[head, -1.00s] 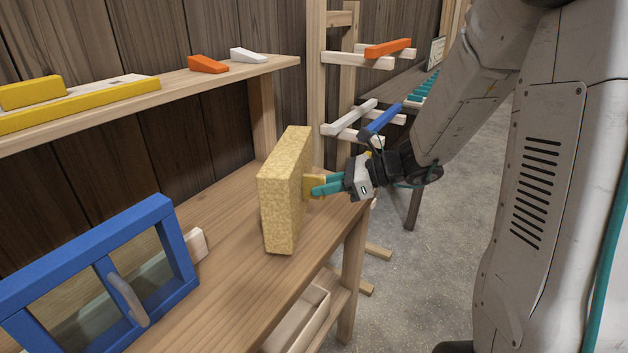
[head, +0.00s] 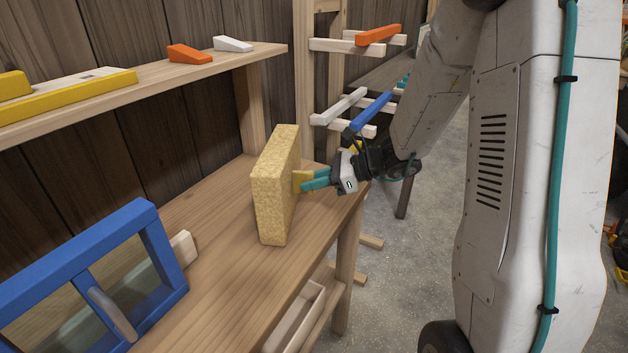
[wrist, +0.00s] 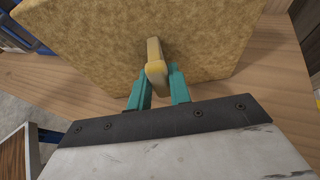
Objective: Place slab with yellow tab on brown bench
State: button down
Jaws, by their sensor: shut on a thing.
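The slab (head: 273,190) is a thick, speckled yellow block with a yellow tab (head: 302,181) on its right face. It stands upright at the bench's right part; whether its bottom edge touches the top I cannot tell. My gripper (head: 313,180), with teal fingers, is shut on the tab from the right. In the wrist view the slab (wrist: 205,35) fills the top and the tab (wrist: 156,62) sits between the fingertips (wrist: 157,85). The brown wooden bench (head: 215,260) runs below the slab.
A blue-framed window (head: 150,235) with a grey handle stands at the bench's left. A shelf (head: 190,75) above holds orange and white wedges and yellow pieces. A rack (head: 345,45) with coloured bars stands behind my gripper.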

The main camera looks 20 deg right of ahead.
jog(key=c, duration=1.3)
grip_release()
jog(key=shift+f, duration=0.1)
